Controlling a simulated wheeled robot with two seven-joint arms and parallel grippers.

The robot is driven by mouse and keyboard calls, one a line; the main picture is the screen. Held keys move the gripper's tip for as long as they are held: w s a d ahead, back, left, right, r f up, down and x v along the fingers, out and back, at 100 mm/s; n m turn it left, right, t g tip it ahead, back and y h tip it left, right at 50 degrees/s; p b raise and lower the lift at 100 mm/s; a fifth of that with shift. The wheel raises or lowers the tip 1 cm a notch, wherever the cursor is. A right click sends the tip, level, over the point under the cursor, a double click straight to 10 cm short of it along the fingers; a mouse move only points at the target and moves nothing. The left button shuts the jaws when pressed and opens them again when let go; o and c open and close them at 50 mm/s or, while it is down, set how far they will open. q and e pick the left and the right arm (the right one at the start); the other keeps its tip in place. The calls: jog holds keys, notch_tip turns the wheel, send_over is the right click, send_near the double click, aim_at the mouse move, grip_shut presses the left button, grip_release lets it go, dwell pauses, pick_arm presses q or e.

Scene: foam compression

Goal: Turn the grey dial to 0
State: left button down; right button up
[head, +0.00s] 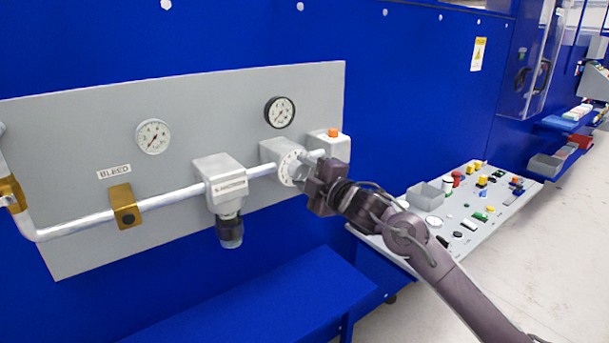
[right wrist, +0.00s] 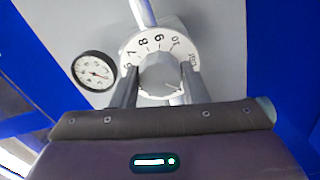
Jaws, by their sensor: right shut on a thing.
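The grey dial (head: 290,167) sits on a grey block on the wall panel's pipe, right of the middle of that panel. It has a pale round face with black numerals. In the right wrist view, its grey knob (right wrist: 160,74) is between the two fingers of my right gripper (right wrist: 160,90). The numerals 7, 8 and 10 can be read at the top of the face; the lower part is hidden. In the head view, my right gripper (head: 308,174) is shut on the dial from the right. My left gripper is not in view.
Two gauges (head: 153,136) (head: 280,112) sit above the pipe (head: 110,222). A filter unit (head: 221,185) hangs left of the dial. An orange-topped box (head: 330,143) is right of it. A bench with small controls (head: 468,213) stands at the right.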

jog(key=shift+f, duration=0.1)
jog(key=o, duration=1)
jog(key=shift+c, duration=0.2)
jog(key=shift+s, duration=0.1)
jog(key=shift+s+d, duration=0.25)
jog(key=b+v, duration=0.1)
jog(key=v, duration=0.6)
jog(key=shift+b, duration=0.35)
